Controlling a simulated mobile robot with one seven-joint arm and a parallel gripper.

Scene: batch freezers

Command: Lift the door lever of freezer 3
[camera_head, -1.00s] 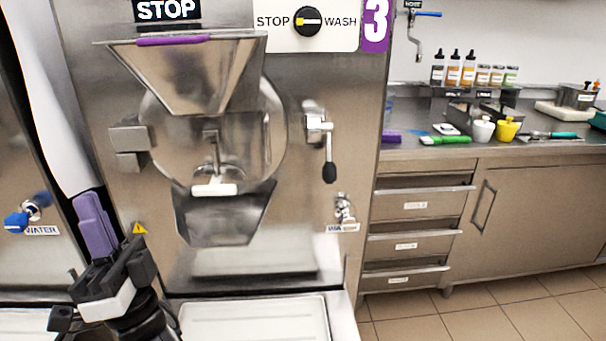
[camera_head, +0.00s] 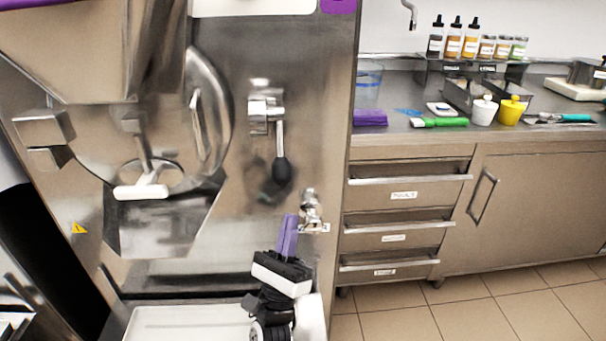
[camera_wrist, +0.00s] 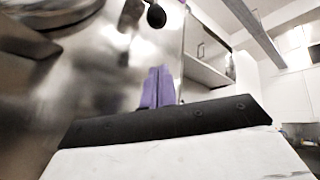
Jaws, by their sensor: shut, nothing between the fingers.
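The door lever (camera_head: 280,155) of freezer 3 hangs down from a metal latch block right of the round door, with a black knob at its lower end. The freezer (camera_head: 230,225) is a steel cabinet; the purple number plate is mostly cut off at the top now. My gripper (camera_head: 290,218) has purple fingers pointing up, shut together and empty. It is below the lever knob, near the small tap, and apart from the lever. In the wrist view the black knob (camera_wrist: 156,16) shows above my purple fingertips (camera_wrist: 158,75).
A small metal tap (camera_head: 311,208) sticks out right of my fingers. The freezer's round door (camera_head: 200,110) and white-handled spout (camera_head: 140,191) lie left. A white tray (camera_head: 165,326) is below. A counter with drawers (camera_head: 405,180) stands right.

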